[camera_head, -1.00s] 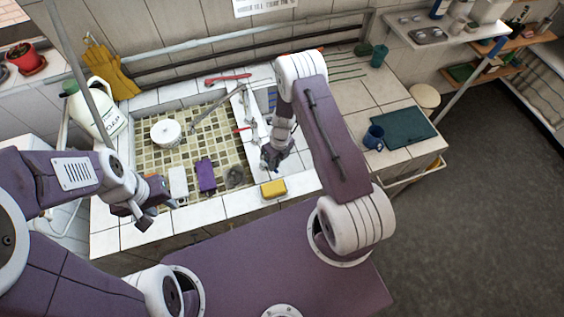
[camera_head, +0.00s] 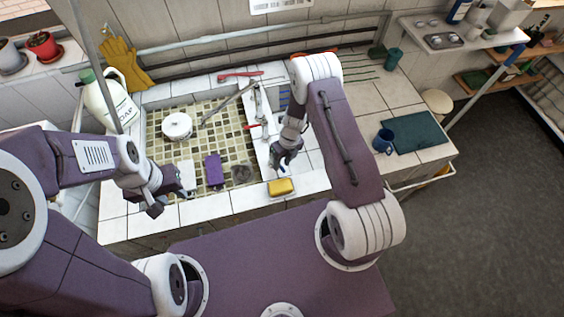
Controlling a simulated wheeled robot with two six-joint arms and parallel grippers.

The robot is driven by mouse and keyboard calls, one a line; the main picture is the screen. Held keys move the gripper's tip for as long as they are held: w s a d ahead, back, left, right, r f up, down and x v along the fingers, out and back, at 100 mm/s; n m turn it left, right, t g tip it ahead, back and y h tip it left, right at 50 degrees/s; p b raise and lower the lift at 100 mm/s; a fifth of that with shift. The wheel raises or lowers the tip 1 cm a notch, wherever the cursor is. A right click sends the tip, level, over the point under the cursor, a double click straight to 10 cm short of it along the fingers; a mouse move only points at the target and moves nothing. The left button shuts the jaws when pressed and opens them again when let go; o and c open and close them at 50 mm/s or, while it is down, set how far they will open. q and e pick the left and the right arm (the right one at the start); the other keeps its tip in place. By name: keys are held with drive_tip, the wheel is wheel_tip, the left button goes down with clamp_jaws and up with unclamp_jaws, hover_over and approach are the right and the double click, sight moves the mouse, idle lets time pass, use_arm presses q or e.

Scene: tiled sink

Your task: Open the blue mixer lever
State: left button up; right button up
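The metal tap (camera_head: 262,108) stands on the tiled strip right of the sink, its spout (camera_head: 228,104) reaching left over the basin. A small blue part (camera_head: 284,98) shows just right of the tap, partly behind my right arm; I cannot tell for sure that it is the mixer lever. A red handle (camera_head: 250,127) sits at the tap's left side. My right gripper (camera_head: 283,162) points down over the tiles, nearer to me than the tap and apart from it; its fingers are too small to judge. My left gripper (camera_head: 168,202) is open and empty over the sink's front left edge.
The sink holds a white round pot (camera_head: 177,126), a white block (camera_head: 187,174), a purple sponge (camera_head: 213,170) and a dark scourer (camera_head: 242,173). A yellow sponge (camera_head: 280,188) lies on the front tiles. A soap bottle (camera_head: 108,103) stands left; a blue mug (camera_head: 383,141) stands right.

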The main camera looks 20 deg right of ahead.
wheel_tip(320, 180, up, 9)
drive_tip(key=d+b, duration=0.1)
drive_tip(key=shift+w+d, duration=0.2)
drive_tip(key=shift+d, duration=0.15)
drive_tip(key=shift+f, duration=0.1)
